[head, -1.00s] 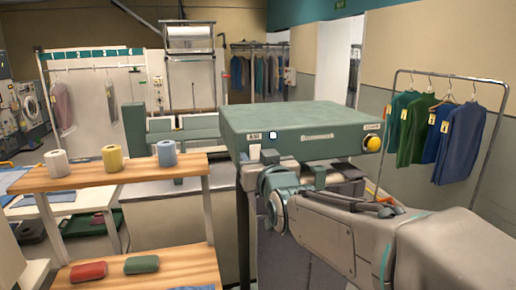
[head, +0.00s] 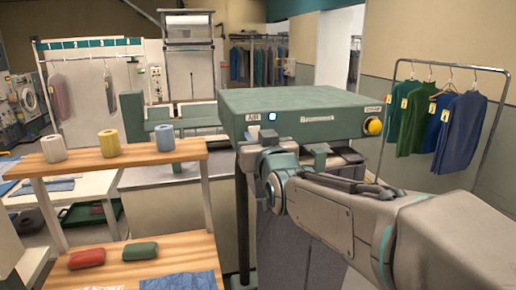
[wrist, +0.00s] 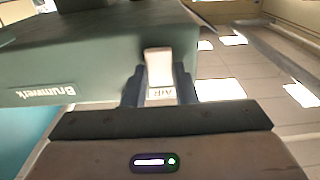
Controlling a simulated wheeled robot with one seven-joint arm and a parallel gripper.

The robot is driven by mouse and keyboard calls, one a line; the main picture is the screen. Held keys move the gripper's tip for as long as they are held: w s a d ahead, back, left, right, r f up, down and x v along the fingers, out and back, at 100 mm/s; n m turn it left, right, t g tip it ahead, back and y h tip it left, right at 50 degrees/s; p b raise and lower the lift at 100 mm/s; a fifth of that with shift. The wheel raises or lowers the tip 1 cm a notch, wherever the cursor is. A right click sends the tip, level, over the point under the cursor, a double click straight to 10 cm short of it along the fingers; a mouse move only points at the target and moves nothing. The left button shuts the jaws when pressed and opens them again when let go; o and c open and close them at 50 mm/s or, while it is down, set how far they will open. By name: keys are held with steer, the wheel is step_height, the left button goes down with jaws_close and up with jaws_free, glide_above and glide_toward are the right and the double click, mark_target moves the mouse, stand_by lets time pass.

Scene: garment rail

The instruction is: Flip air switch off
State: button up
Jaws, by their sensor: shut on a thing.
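The green machine head (head: 300,103) carries a white AIR label (head: 253,118) at the left of its front face. In the wrist view the air switch is a pale lever (wrist: 158,62), with the AIR label (wrist: 161,93) beside it. My gripper (wrist: 157,76) has one dark finger on each side of the lever and is shut on it. The wrist view shows the machine lettering upside down. In the head view my wrist is below the label, and my fingertips and the lever are hard to make out.
A yellow knob (head: 374,126) sits at the right end of the machine front. A wooden shelf (head: 130,162) with thread cones stands to the left. A rail of hanging clothes (head: 452,67) stands to the right.

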steer(key=shift+f+t+y+b, duration=0.45)
steer(key=shift+t+b, duration=0.65)
steer(key=shift+b, duration=3.65)
steer(key=shift+t+b, duration=0.3)
steer(key=shift+b, duration=0.9)
steer(key=shift+r, duration=0.15)
steer(key=o, duration=1)
